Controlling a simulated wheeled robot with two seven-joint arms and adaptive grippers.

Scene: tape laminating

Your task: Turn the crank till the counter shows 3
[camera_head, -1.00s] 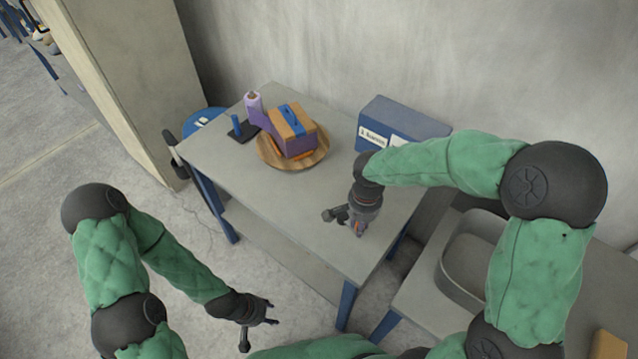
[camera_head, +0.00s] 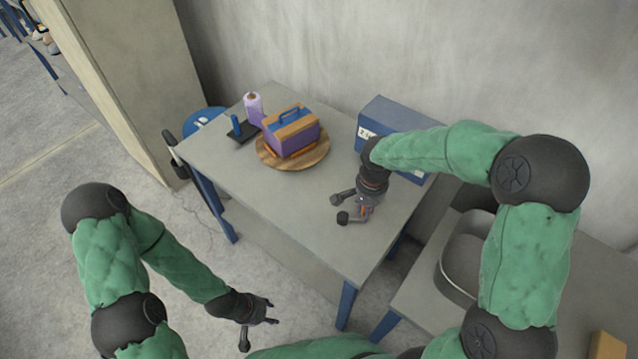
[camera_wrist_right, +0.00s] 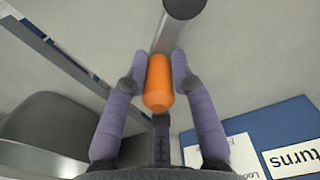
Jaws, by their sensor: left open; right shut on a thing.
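My right gripper (camera_head: 362,214) is over the right part of the grey table. In the right wrist view its fingers (camera_wrist_right: 160,72) are shut on the orange crank handle (camera_wrist_right: 158,85). A grey metal crank arm (camera_wrist_right: 168,32) runs from behind the handle to a dark round end (camera_wrist_right: 184,5) at the top edge. My left gripper (camera_head: 260,312) is open and empty, low in front of the table. A purple and orange box (camera_head: 291,133) with a blue handle sits on a round wooden turntable (camera_head: 313,158). I can make out no counter reading.
A purple roll (camera_head: 253,107) and a dark base with a blue post (camera_head: 237,128) stand left of the turntable. A blue box (camera_head: 390,113) with white labels stands behind my right gripper. The table (camera_head: 230,172) is clear at the front left. A grey chair (camera_head: 462,262) is at the right.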

